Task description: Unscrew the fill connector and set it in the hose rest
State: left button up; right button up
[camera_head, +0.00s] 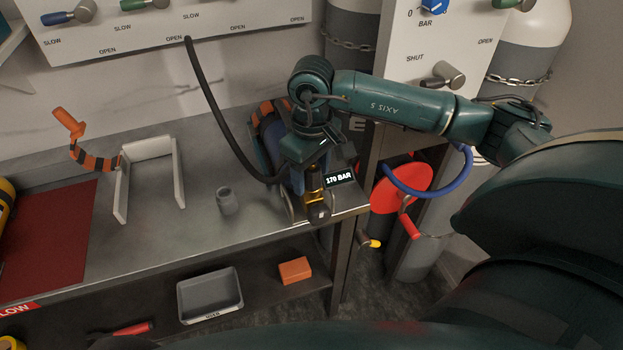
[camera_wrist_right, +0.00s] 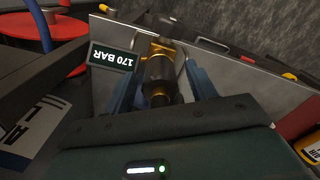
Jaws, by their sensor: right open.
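The fill connector (camera_wrist_right: 160,88), a dark cylinder with brass parts, shows between my right gripper's two fingers in the right wrist view. It sits on the brass valve (camera_head: 314,184) of a cylinder lying at the bench's right end. A black hose (camera_head: 212,100) hangs from the wall panel and runs to this spot. My right gripper (camera_head: 308,172) is open, its fingers on either side of the connector; I cannot tell whether they touch it. A small grey cup (camera_head: 227,201), perhaps the hose rest, stands on the bench to the left. My left gripper is out of view.
A 170 BAR display (camera_head: 340,180) is beside the valve. A white U-shaped bracket (camera_head: 178,172) and an orange-black striped piece (camera_head: 88,158) stand on the bench (camera_head: 180,232) at left. A grey tray (camera_head: 210,313) and orange block (camera_head: 294,270) are below. A red disc (camera_head: 402,187) is right.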

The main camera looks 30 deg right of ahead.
jog(key=m+b, duration=0.1)
jog(key=m, duration=0.6)
jog(key=shift+m+b, duration=0.3)
jog(key=m, duration=0.4)
jog(key=shift+m, duration=0.3)
jog(key=m, duration=0.2)
jog(key=shift+m+b, duration=0.3)
jog(key=shift+c, duration=0.5)
